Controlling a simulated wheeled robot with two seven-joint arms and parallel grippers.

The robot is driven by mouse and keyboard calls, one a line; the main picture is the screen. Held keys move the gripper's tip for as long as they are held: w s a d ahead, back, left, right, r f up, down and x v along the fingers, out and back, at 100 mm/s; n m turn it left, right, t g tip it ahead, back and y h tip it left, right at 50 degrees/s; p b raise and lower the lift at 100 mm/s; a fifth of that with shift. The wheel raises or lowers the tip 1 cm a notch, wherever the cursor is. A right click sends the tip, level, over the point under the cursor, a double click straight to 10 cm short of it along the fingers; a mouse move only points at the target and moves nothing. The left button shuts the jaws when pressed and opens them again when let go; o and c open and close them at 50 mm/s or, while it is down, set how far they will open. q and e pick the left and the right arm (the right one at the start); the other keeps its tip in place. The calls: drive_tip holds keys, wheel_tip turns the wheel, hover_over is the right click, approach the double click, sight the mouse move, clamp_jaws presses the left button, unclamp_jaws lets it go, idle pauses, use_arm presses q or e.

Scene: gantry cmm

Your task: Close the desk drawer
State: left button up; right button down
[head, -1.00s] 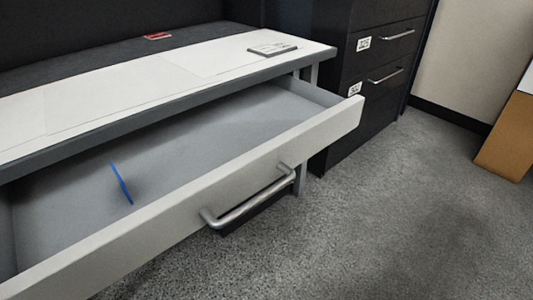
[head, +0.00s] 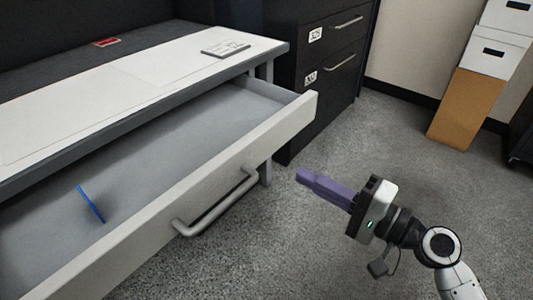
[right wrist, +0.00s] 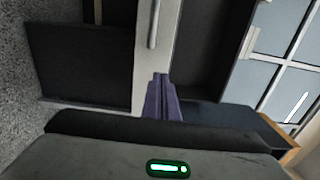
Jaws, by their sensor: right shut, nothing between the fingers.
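The desk drawer (head: 190,205) is pulled well out from under the desk. Its light front panel carries a silver bar handle (head: 218,207). A thin blue item (head: 90,204) is inside it on the grey drawer floor. My right gripper (head: 300,174) is in the head view, right of the drawer front and apart from it, with its purple fingers shut and empty, pointing left. In the right wrist view the fingers (right wrist: 161,78) show together at the centre, and a light panel with a bar handle (right wrist: 154,25) lies beyond them. My left gripper is not in view.
The desk top (head: 110,90) bears a small grey device (head: 225,49) and a red item (head: 107,42). A dark filing cabinet (head: 310,80) stands behind the desk's right end. The carpet (head: 350,140) between is open.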

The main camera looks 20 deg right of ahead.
sight(254, 150)
drive_tip(key=x, duration=1.1)
drive_tip(key=shift+a, duration=0.1)
drive_tip(key=shift+w, duration=0.1)
